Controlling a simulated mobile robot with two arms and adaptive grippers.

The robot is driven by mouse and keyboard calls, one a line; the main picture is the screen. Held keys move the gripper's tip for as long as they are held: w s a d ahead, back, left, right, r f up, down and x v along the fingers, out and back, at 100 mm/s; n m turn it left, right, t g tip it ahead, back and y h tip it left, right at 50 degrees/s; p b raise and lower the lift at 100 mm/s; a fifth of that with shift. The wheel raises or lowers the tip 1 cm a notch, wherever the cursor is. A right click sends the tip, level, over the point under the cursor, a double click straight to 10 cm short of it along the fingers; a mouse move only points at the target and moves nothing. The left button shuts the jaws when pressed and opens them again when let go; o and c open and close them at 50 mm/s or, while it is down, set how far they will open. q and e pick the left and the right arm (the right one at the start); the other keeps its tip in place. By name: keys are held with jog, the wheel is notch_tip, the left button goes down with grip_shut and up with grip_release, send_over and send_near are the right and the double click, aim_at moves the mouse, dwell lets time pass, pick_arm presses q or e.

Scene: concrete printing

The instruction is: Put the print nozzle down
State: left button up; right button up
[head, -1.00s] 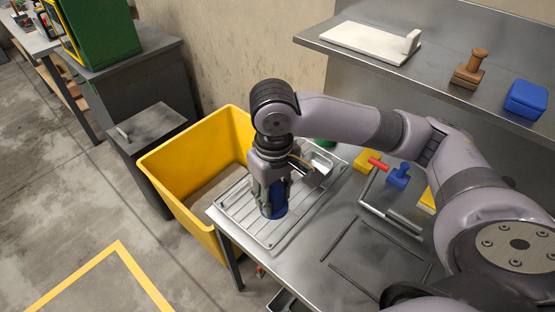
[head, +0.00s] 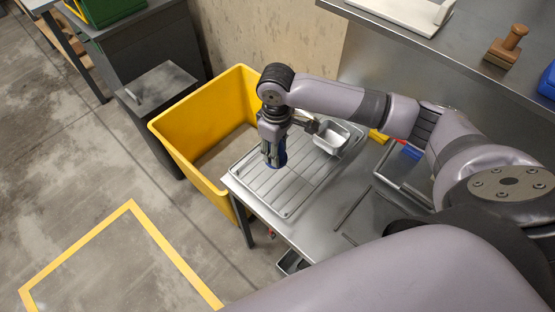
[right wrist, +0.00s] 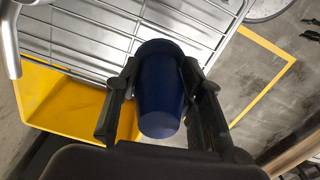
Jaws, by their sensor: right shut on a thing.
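My right gripper (head: 273,155) is shut on the blue print nozzle (head: 281,160). In the head view it is over the wire drying rack (head: 287,190), toward the rack's left side. In the right wrist view the dark blue, tapered nozzle (right wrist: 161,88) sits between the two black fingers (right wrist: 160,100), with the rack's bars (right wrist: 85,35) behind it. I cannot tell whether the nozzle touches the rack. My left gripper is not in view.
A small metal tub (head: 331,139) stands at the rack's back right. A yellow bin (head: 172,140) is directly left of the metal table (head: 310,228). Above, a shelf (head: 440,55) holds a wooden-handled tool (head: 506,47). Most of the rack's front is bare.

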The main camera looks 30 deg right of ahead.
jog(key=shift+f+p, duration=0.3)
jog(key=shift+f, duration=3.05)
jog(key=shift+f, duration=0.15)
jog(key=o, duration=1.3)
notch_tip(320, 180, up, 12)
jog(key=shift+r+b, duration=0.15)
jog(key=shift+b, duration=0.5)
